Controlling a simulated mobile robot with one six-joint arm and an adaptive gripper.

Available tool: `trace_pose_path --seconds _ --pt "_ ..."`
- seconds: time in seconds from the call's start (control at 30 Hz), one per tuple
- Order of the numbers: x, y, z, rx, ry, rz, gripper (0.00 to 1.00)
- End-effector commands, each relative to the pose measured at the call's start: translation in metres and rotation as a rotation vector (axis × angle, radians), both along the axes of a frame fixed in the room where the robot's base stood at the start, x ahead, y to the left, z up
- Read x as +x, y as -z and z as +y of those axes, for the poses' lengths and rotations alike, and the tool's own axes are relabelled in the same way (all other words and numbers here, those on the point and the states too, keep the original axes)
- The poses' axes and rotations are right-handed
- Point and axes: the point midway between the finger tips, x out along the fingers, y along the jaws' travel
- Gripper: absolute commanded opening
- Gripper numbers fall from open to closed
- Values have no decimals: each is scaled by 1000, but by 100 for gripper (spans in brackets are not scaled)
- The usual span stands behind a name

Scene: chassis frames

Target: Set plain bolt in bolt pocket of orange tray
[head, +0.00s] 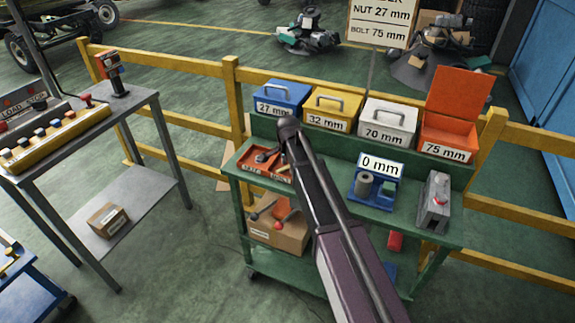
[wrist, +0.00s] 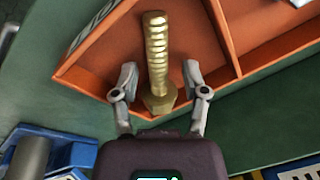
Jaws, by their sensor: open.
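The brass-coloured bolt (wrist: 157,50) shows in the wrist view, with its threaded shank away from me and its hex head near my gripper. It is over or in a compartment of the orange tray (wrist: 205,42); I cannot tell whether it rests on the floor. My gripper (wrist: 160,82) is open, with one finger on each side of the bolt near its head, and gaps show on both sides. In the head view the orange tray (head: 250,168) is on the green bench, partly hidden by my arm. The gripper and bolt are hidden there.
Lidded blue (head: 281,97), yellow (head: 332,109) and white (head: 387,121) boxes line the bench's back. The orange 75 mm box (head: 447,135) stands open. A blue gauge (head: 373,200) reading 0 mm and a grey device (head: 434,203) stand to the right. A sign (head: 381,20) reads bolt 75 mm.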

Motion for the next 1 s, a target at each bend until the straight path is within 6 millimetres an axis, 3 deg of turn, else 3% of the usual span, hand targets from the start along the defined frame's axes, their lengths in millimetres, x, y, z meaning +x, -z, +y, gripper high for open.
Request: trace_pose_path --seconds 0.27,1.0 --pt "-2 -13 0 0 0 0 58" --pt "-12 -75 -1 0 1 0 58"
